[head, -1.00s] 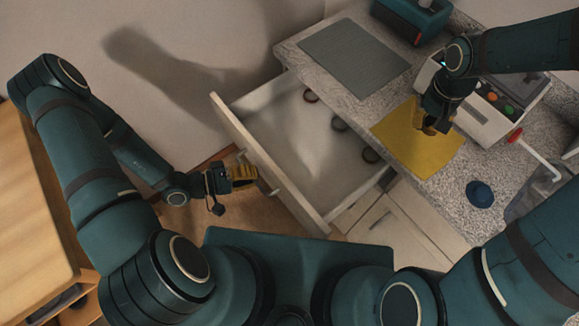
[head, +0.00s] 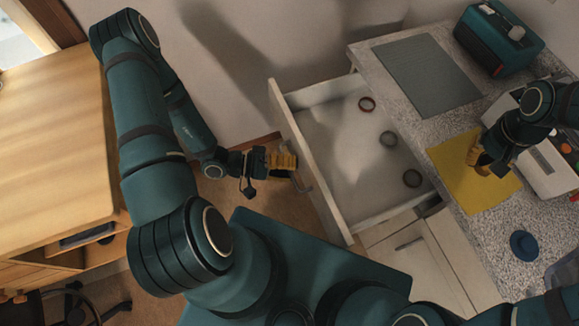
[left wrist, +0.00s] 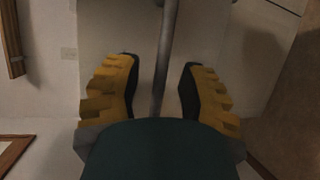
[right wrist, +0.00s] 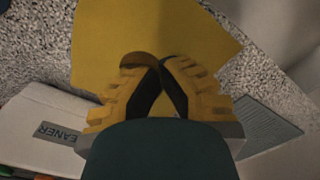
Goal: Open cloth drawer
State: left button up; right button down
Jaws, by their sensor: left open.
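The drawer (head: 345,215) stands pulled out from the counter, its inside visible with three dark rings in it. Its handle (head: 303,184) is on the light front panel. My left gripper (head: 292,165) is at the handle. In the left wrist view the open fingers (left wrist: 160,85) stand on either side of the handle bar (left wrist: 167,45), with gaps visible at both sides. My right gripper (head: 480,160) is over the yellow cloth (head: 447,160) on the counter.
The speckled counter (head: 475,225) holds a grey mat (head: 427,75), a teal appliance (head: 495,38), a white machine (head: 545,165) and a blue round item (head: 524,245). A wooden desk (head: 50,150) stands at left. Floor shows between desk and drawer.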

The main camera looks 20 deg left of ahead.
pick_arm(q)
jog(key=shift+a, duration=0.1)
jog(key=v, duration=1.2)
jog(key=shift+r, duration=0.1)
